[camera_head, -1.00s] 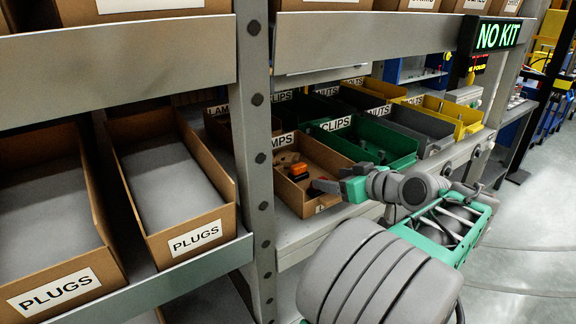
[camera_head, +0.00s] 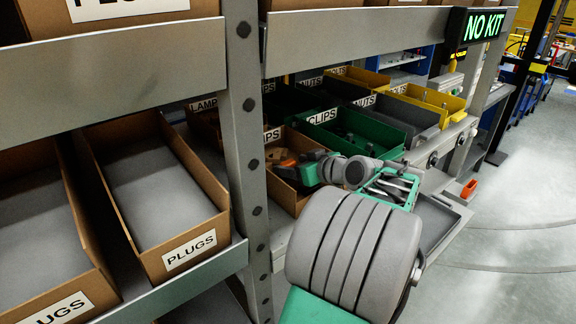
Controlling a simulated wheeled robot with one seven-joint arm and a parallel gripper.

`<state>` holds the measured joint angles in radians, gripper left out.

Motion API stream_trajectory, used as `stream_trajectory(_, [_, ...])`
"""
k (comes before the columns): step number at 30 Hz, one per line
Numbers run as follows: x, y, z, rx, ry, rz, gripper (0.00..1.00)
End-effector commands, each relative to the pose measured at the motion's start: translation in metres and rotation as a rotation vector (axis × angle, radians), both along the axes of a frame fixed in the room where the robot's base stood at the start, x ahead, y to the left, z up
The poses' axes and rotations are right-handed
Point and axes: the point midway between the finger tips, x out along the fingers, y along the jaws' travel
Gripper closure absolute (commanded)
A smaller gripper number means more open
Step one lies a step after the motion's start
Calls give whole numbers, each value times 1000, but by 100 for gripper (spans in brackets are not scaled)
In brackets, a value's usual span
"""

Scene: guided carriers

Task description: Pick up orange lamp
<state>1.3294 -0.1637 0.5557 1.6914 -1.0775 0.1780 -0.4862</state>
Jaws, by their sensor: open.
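The orange lamp (camera_head: 287,163) lies in a brown cardboard bin (camera_head: 285,195) on the shelf just right of the grey upright. Only a small part of its orange shows; my arm covers much of the bin's inside. My gripper (camera_head: 303,172) reaches into this bin from the right, close beside the lamp. Its fingers are open but mostly hidden, and I cannot tell whether they touch the lamp.
The grey upright (camera_head: 245,130) stands just left of the bin. A green CLIPS bin (camera_head: 375,140) is behind my arm, with dark and yellow bins beyond. Empty PLUGS bins (camera_head: 165,235) are at left. An orange object (camera_head: 469,188) is at right, near open floor.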

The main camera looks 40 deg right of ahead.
Motion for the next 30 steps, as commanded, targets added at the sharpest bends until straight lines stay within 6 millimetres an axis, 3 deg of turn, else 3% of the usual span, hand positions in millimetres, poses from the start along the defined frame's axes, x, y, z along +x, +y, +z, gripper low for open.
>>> stream_trajectory(7, [3,0,-2,0,0,0,32])
stream_trajectory(30, [3,0,-2,-1,0,0,95])
